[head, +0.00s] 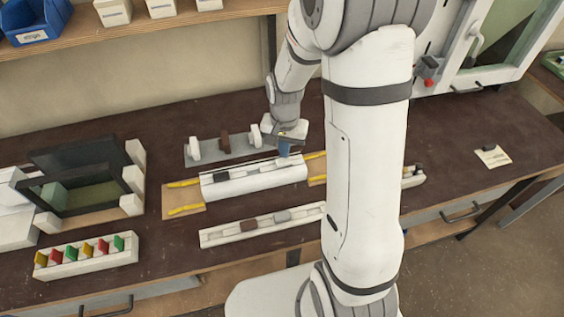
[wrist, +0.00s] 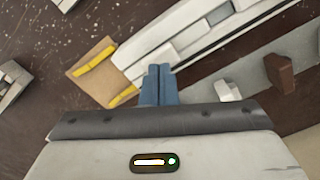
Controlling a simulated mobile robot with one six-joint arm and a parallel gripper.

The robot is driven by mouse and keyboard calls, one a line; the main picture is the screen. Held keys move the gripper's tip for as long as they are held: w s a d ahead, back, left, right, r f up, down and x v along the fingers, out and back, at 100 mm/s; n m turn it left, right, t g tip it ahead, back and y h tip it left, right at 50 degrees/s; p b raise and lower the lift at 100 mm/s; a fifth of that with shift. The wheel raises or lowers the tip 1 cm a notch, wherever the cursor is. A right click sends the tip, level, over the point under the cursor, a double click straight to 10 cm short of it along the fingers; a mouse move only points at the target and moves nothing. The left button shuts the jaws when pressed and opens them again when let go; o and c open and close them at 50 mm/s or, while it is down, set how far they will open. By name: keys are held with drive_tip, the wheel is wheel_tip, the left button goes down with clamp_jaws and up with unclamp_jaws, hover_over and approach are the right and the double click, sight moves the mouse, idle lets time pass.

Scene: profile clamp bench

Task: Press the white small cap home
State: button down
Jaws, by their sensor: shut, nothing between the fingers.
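A white profile (head: 255,186) lies on the bench between two wooden boards with yellow clamps. It also shows in the wrist view (wrist: 205,50). Its top groove holds a dark cap (head: 221,177) towards the left end and paler pieces along it. My gripper (head: 285,151) has blue fingers, shut and empty, at the right end of the profile. In the wrist view the fingertips (wrist: 159,67) overlap the profile's end, beside a pale piece that may be the white small cap. I cannot tell whether they touch it or how deep it sits.
A grey fixture (head: 222,152) with white blocks and a brown block stands behind the profile. A rack of coloured tabs (head: 87,257) and a dark frame stand left. My arm hides part of the bench.

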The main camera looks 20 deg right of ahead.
drive_tip(key=shift+f, duration=0.15)
idle(0.5)
drive_tip(key=shift+f+b, duration=0.5)
drive_tip(key=shift+b, duration=0.05)
drive_tip(key=shift+f+b, duration=0.45)
drive_tip(key=shift+r, duration=0.1)
idle(0.5)
drive_tip(key=shift+r+p, duration=2.4)
drive_tip(key=shift+r, duration=1)
drive_tip(key=shift+r, duration=0.15)
drive_tip(key=s+r+n+t+b, duration=0.2)
drive_tip(key=s+r+n, duration=0.4)
drive_tip(key=s+r, duration=0.7)
drive_tip(key=s+t, duration=0.1)
drive_tip(key=s, duration=0.2)
drive_tip(key=shift+s+r, duration=0.2)
